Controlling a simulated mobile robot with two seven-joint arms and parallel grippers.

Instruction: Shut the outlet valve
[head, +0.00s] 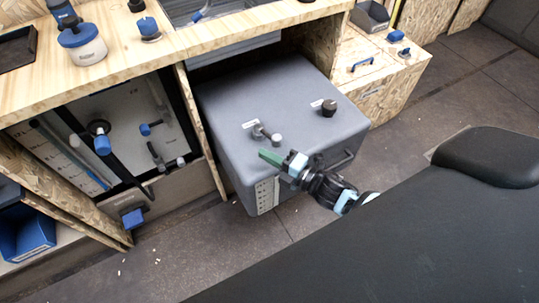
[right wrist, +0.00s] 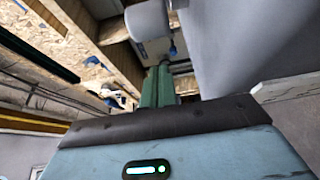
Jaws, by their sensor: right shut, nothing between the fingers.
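A grey tank (head: 225,105) stands in the bay under the bench. On its top, beside a small white label, is a valve-like fitting (head: 262,132) with a dark grey lever and a light rounded end. A black knob (head: 329,107) sits farther right on the tank, also beside a label. The labels are too small to read, so I cannot tell which is the outlet valve. My right gripper (head: 270,157) is shut and empty, just in front of the lever fitting. Its green fingers (right wrist: 158,86) point toward a grey rounded part (right wrist: 148,19) in the right wrist view. My left gripper is not in view.
A white panel (head: 125,115) with blue-handled fittings and pipes is left of the tank. The wooden bench (head: 130,50) overhangs behind. Wooden drawers (head: 375,85) stand to the right. The dark floor in front is mostly clear.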

